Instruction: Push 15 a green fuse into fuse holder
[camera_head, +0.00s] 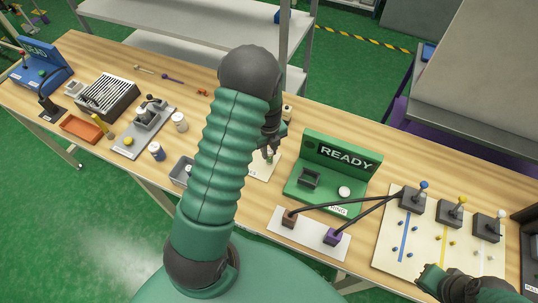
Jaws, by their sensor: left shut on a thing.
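A green station (325,205) with a READY sign (345,155) stands on the table right of centre. A small black holder (309,178) sits on its base, beside a round white button (344,192). My left gripper (270,157) points down over a pale plate (262,168), just left of the station and apart from it. It is shut on a small greenish piece, seemingly the fuse, mostly hidden by the fingers. My right arm is low at the right edge, its dark end (436,278) at the white board; its fingers are not clear.
A white board (385,250) with levers and coloured pegs lies at right. Jars, a grey box (182,171), a vented box (105,97) and an orange tray (82,129) stand left.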

